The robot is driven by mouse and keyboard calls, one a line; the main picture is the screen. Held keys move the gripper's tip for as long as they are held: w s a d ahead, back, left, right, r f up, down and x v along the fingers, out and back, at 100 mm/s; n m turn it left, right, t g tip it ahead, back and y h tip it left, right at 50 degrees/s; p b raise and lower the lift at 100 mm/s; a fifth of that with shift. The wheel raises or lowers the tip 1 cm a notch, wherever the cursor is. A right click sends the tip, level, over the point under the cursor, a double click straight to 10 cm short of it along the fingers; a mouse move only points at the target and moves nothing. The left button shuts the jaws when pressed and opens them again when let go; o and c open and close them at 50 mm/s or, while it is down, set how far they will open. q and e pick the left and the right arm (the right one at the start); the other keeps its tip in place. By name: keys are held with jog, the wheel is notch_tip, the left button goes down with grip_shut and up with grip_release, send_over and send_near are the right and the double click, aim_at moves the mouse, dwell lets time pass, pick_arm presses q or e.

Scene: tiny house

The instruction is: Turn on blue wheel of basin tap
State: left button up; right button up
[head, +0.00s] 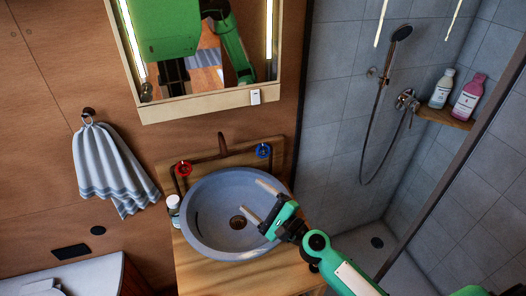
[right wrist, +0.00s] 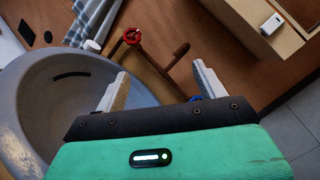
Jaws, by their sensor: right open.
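The blue wheel (head: 263,150) of the basin tap is at the right of the wooden ledge behind the basin. In the right wrist view only a bit of the blue wheel (right wrist: 195,98) shows, mostly hidden behind a finger and my gripper body. The red wheel (head: 183,169) is at the left, and it also shows in the right wrist view (right wrist: 132,36). The brown spout (head: 222,143) stands between them. My right gripper (head: 251,196) is open and empty over the basin's right side, in front of the blue wheel and apart from it. My left gripper is not in view.
The round grey basin (head: 205,238) sits on a wooden counter. A small bottle (head: 174,210) stands at its left. A mirror cabinet (head: 200,105) hangs above. A striped towel (head: 108,165) hangs at left. The shower, with bottles on a shelf (head: 445,117), is at right.

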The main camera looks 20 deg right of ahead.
aim_at(264, 152)
jog(key=w+d+f+m+t+h, duration=0.1)
jog(key=w+d+f+m+h, duration=0.2)
jog(key=w+d+m+h, duration=0.85)
jog(key=w+a+y, duration=0.1)
jog(key=w, duration=0.2)
jog(key=w+a+m+y, duration=0.1)
jog(key=w, duration=0.3)
jog(key=w+a+m+y, duration=0.1)
jog(key=w, duration=0.3)
jog(key=shift+f+m+p, duration=0.15)
jog(key=shift+m+p, duration=0.1)
jog(key=shift+p, duration=0.15)
jog(key=c, duration=1)
